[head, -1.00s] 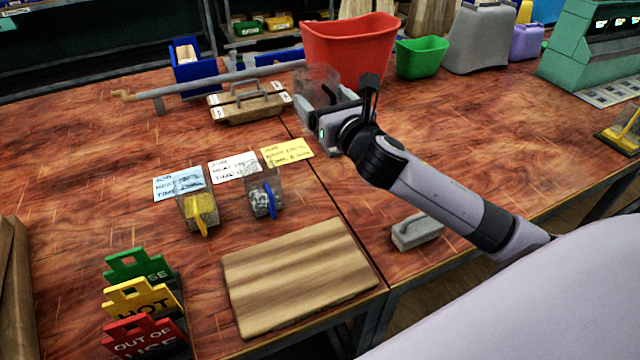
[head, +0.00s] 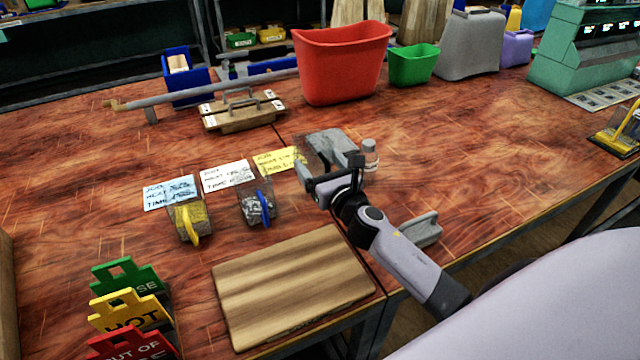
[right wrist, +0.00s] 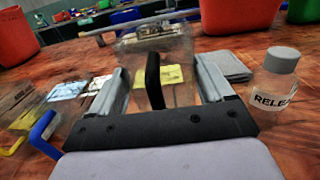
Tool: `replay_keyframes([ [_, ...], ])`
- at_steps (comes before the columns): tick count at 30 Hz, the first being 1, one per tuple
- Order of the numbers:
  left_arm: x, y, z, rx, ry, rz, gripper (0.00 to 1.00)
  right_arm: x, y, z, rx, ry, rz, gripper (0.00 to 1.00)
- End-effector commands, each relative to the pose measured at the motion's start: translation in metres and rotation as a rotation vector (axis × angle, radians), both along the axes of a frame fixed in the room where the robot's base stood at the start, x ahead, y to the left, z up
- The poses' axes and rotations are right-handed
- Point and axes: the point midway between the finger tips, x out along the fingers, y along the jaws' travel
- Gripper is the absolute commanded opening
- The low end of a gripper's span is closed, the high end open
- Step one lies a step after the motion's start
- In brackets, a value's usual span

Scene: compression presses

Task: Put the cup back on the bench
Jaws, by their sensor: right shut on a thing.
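My right gripper (head: 335,170) is shut on the black handle (right wrist: 153,80) of a clear cup (right wrist: 178,65). In the right wrist view the handle stands between the two fingers, with the clear cup walls beyond it. The cup looks empty, and a yellow card shows through it. In the head view the cup is hard to make out at the gripper, just right of the yellow card (head: 279,161). It is over or on the wooden bench (head: 450,130); I cannot tell whether its base touches. My left gripper is out of view.
Cups with a yellow handle (head: 188,222) and a blue handle (head: 257,205) stand left of my gripper. A RELEASE bottle (right wrist: 275,85) and grey slab (right wrist: 228,66) are close by on the right. A wooden board (head: 290,285) lies in front. A red bin (head: 342,65) stands behind.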

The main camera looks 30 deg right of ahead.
Motion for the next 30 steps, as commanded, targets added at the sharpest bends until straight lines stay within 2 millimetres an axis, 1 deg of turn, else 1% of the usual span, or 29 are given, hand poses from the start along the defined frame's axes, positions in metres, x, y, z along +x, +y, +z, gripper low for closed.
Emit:
replay_keyframes([
  [6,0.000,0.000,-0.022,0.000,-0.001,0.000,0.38,0.000,0.001,-0.033,0.005,0.002,-0.001,0.45],
  [9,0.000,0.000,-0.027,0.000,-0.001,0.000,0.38,0.000,0.000,-0.041,0.002,0.001,-0.001,0.45],
  [19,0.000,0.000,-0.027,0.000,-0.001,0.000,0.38,0.000,0.000,-0.042,0.000,0.000,0.000,0.45],
  [23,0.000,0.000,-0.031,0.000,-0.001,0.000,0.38,0.000,0.000,-0.047,0.000,0.000,0.000,0.45],
  [24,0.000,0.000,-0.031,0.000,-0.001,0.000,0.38,0.000,0.000,-0.046,0.000,0.001,0.000,0.87],
  [25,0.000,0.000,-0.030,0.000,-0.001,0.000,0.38,0.000,0.000,-0.046,0.000,0.001,0.000,0.97],
  [26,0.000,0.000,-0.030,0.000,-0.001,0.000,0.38,0.000,0.000,-0.046,0.000,0.001,0.000,1.00],
  [30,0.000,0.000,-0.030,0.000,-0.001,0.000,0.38,0.000,0.000,-0.046,0.000,0.001,0.000,1.00],
])
